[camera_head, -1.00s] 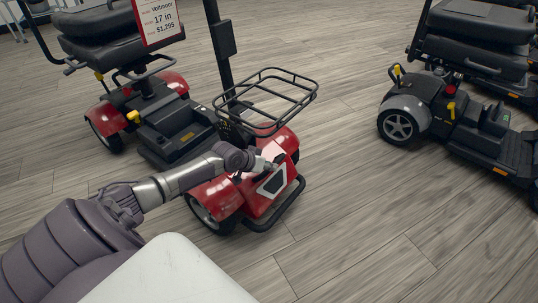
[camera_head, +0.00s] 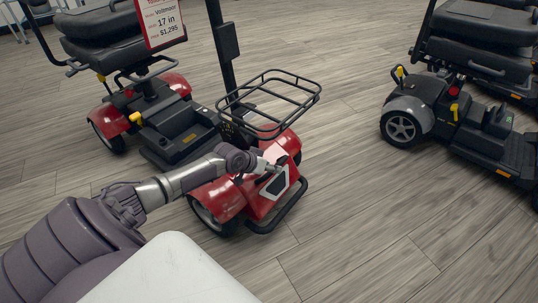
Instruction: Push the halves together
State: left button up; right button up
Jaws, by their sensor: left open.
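A red mobility scooter stands at the left. Its rear half (camera_head: 160,115) carries the black seat, and its front half (camera_head: 270,195) has the red nose, front wheels and black wire basket (camera_head: 268,100). A black floor deck lies between them; I cannot make out a gap between the halves. My left arm reaches in from the lower left. My left gripper (camera_head: 270,168) is open at the red front cowl, below the basket. It seems close to the cowl, but I cannot tell whether it touches. My right gripper is not in view.
A grey and black scooter (camera_head: 450,110) stands at the right, with another dark scooter behind it. A red-bordered price sign (camera_head: 162,20) hangs by the red scooter's seat. Bare wood-look floor (camera_head: 370,210) lies between the scooters and in front.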

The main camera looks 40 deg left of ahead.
pick_arm(q)
jog(key=v, duration=1.2)
